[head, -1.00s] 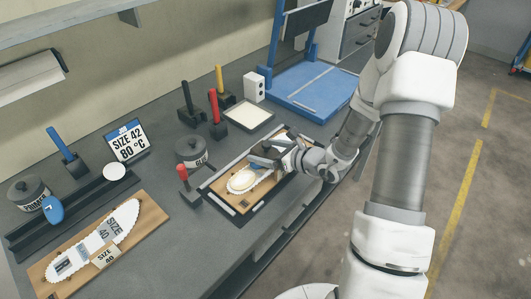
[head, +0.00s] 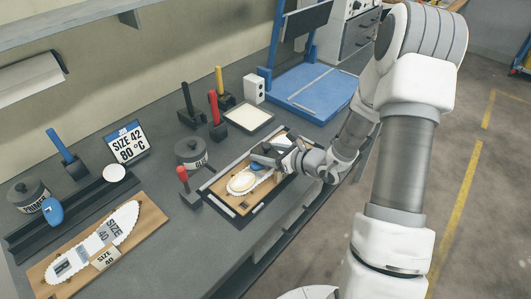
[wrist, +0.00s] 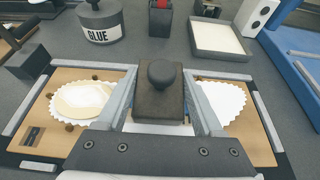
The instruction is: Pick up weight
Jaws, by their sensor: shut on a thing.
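The weight (wrist: 160,105) is a dark block with a round black knob on top. In the wrist view it sits upright between the two fingers of my gripper (wrist: 160,78), which is shut on its sides. A white scalloped-edge insole lies on the wooden board, with its left part (wrist: 83,103) and right part (wrist: 222,103) showing on either side of the fingers. The left part carries a cream oval pad (wrist: 88,97). In the head view my gripper (head: 268,156) is over the board, and the weight is mostly hidden. I cannot tell whether the weight touches the insole.
A glue pot (head: 191,152) and a red-handled tool (head: 187,187) stand left of the board tray (head: 249,210). A pale shallow tray (head: 248,117) and a blue platform (head: 308,95) lie behind. Another board with an insole (head: 98,240) is at the left.

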